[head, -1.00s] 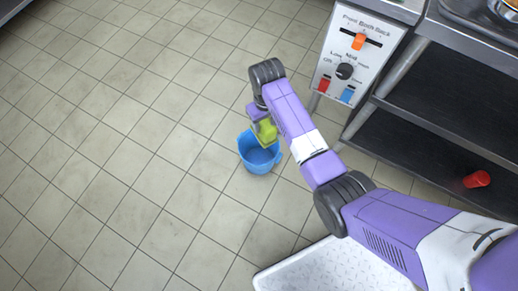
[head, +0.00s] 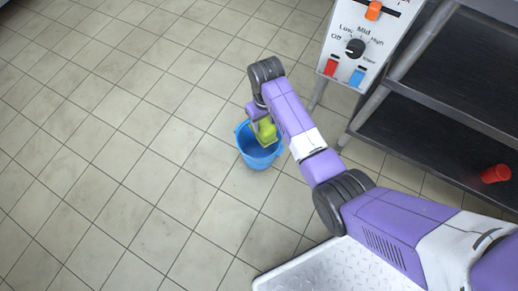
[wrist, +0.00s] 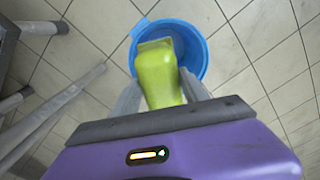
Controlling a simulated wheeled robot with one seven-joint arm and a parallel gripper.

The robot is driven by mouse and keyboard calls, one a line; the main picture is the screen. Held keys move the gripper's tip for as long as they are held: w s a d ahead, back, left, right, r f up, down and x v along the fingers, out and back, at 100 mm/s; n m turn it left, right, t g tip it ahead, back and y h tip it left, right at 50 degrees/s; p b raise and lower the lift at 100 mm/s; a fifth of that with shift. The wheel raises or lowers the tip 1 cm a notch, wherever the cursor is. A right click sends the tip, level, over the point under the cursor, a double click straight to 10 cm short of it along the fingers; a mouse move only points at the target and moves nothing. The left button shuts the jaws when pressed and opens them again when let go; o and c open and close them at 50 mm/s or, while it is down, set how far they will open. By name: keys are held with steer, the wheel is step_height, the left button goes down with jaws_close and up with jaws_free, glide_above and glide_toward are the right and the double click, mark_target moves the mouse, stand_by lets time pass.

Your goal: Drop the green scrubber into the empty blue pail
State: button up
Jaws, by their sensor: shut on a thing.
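The green scrubber (wrist: 158,77) is held between the two fingers of my gripper (wrist: 160,92) in the wrist view. It also shows in the head view (head: 266,130), where my gripper (head: 259,120) is at the end of the purple arm. The blue pail (head: 260,160) stands upright on the floor. In the head view the scrubber overlaps the pail's opening. In the wrist view the pail (wrist: 203,52) lies beyond the scrubber, its rim around the scrubber's far end. The scrubber hides part of the pail's inside; the gap in height between them is hard to tell.
A control panel with a knob (head: 355,48) and coloured switches stands at the upper right. Beside it is a metal shelf unit (head: 440,117) with a red cup (head: 496,173) on its lower shelf. The tiled floor (head: 120,130) to the left is clear.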

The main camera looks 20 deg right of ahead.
steer(key=shift+f, duration=0.2)
steer(key=o, duration=1.7)
step_height(320, 180, up, 8)
steer(key=p, duration=0.4)
steer(key=shift+f, duration=0.1)
steer(key=shift+w, duration=0.1)
